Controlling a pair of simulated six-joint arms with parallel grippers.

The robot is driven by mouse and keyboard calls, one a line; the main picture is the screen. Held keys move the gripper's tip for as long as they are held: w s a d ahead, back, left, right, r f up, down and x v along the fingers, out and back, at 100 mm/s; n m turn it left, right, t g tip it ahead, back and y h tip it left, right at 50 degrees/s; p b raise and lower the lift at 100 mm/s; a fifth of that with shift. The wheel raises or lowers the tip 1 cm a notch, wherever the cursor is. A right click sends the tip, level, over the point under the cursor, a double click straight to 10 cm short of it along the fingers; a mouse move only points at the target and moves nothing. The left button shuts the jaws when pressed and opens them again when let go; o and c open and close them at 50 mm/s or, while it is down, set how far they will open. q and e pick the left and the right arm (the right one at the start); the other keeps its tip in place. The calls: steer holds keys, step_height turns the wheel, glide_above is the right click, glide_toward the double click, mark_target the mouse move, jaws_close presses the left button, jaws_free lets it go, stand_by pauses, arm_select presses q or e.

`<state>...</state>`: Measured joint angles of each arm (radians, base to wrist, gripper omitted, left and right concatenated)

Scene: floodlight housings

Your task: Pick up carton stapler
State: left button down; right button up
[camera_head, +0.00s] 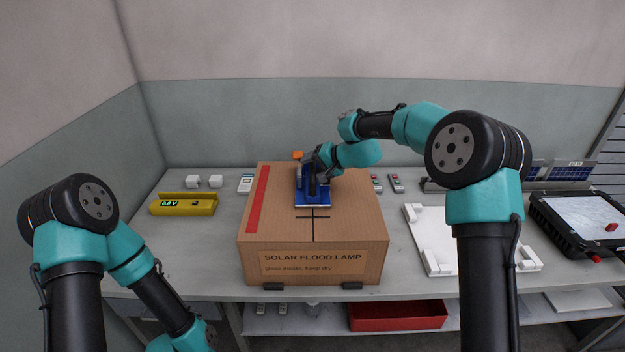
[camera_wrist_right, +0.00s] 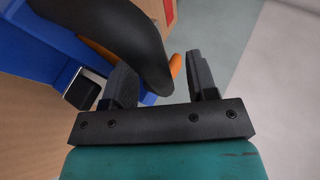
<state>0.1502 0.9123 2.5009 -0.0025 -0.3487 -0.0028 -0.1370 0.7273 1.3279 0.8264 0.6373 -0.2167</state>
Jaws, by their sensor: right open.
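The carton stapler (camera_head: 311,199) is blue with a black handle and an orange part, and stands on top of the closed cardboard carton. In the right wrist view its blue body (camera_wrist_right: 45,45) and curved black handle (camera_wrist_right: 145,50) fill the upper left. My right gripper (camera_head: 318,160) is at the stapler's upper end. In the right wrist view my right gripper (camera_wrist_right: 165,85) is open, with the black handle and an orange part (camera_wrist_right: 175,70) at or between its two fingers; contact cannot be told. My left arm shows at the lower left, but its gripper is out of view.
The carton (camera_head: 345,225) marked "SOLAR FLOOD LAMP" stands at the front middle of the grey bench (camera_head: 185,250). A yellow meter (camera_head: 183,204) lies left, a white foam tray (camera_head: 430,240) right, a black case (camera_head: 580,225) far right. A red bin (camera_head: 398,316) sits below.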

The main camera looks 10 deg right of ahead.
steer(key=shift+w+a, duration=0.1)
stand_by(0.4)
jaws_close()
stand_by(0.3)
stand_by(0.8)
